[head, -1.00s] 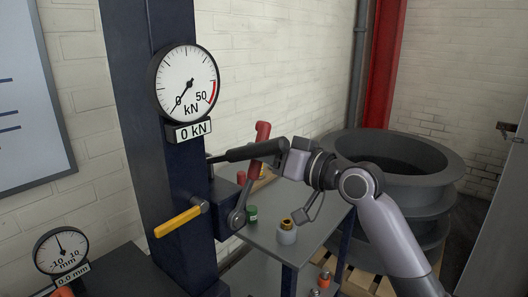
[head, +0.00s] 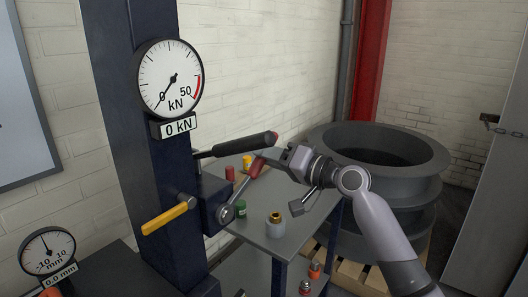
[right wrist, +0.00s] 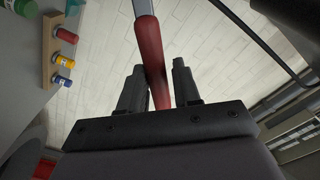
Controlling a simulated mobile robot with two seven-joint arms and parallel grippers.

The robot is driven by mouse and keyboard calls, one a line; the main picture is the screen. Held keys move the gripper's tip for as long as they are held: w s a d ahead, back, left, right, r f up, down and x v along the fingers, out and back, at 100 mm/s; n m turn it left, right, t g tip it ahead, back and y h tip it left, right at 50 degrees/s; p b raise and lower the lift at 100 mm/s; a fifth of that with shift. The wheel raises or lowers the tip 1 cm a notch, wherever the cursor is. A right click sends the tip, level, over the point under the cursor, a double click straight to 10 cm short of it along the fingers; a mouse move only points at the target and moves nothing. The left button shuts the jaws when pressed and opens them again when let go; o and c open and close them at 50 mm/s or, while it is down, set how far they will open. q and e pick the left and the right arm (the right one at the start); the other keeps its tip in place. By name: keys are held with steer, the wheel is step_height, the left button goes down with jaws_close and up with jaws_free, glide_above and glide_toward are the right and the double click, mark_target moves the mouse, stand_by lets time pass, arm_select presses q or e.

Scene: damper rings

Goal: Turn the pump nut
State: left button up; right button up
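A wrench-like lever with a red handle (head: 257,170) reaches up and right from the round pump nut (head: 225,214) on the dark pump block (head: 213,192). My right gripper (head: 274,158) is at the upper part of this handle. In the right wrist view, the red handle (right wrist: 149,48) runs between the two fingers of the right gripper (right wrist: 158,75), which stand close on either side. The lever's lower end is at the nut; how it fits there is too small to tell. My left gripper is out of view.
A black-gripped bar (head: 240,146) crosses just above the red handle. A yellow lever (head: 168,216) sticks out left of the block. A grey table (head: 262,228) holds small red, yellow and green items and a brass-topped pot (head: 274,225). Large grey rings (head: 410,185) stand behind my arm. The force gauge (head: 169,78) reads 0 kN.

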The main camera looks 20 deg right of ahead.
steer(key=shift+w+d+f+m, duration=0.3)
steer(key=shift+d+f+m, duration=0.1)
steer(key=shift+f+m, duration=0.15)
steer(key=shift+w+d+f+m+b, duration=0.15)
steer(key=shift+w+d+f+m, duration=0.1)
steer(key=shift+f+m, duration=0.4)
steer(key=shift+w+d+f+m+b, duration=0.15)
steer(key=shift+d+f+m, duration=0.15)
steer(key=shift+f+m, duration=0.3)
steer(key=shift+w+d+f+m+b, duration=0.15)
steer(key=shift+w+d+f+m, duration=0.1)
steer(key=shift+f+m, duration=0.4)
steer(key=shift+f, duration=0.2)
